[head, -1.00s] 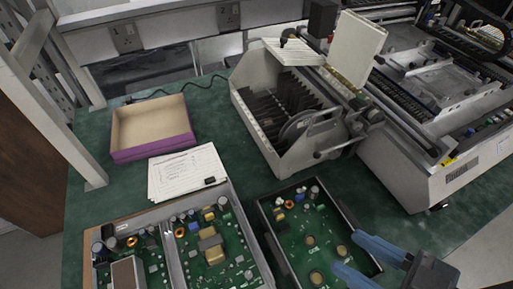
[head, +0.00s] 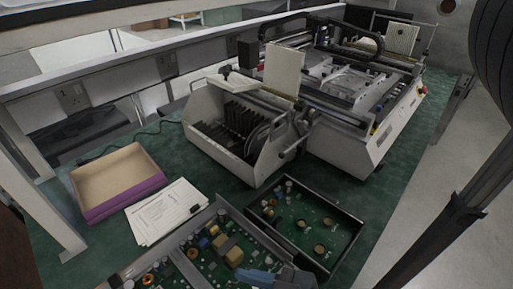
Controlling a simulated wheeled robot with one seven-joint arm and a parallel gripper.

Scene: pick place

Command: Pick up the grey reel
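The grey reel (head: 257,138) stands on edge in the right end of a light grey open-topped feeder box (head: 268,174) in the head view. The box's wall and handle parts partly hide it. My gripper (head: 260,282) is at the bottom edge of the view, over the front circuit boards and well short of the reel. Its blue fingers are partly cut off by the frame edge. They stood apart in the earlier frame, and nothing shows between them.
A purple-sided tray (head: 122,205) and paper sheets (head: 166,212) lie to the left. A black-framed circuit board (head: 330,240) and another board (head: 205,262) lie in front of the box. A large machine (head: 345,140) stands close behind right. Green table is bare at the right front.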

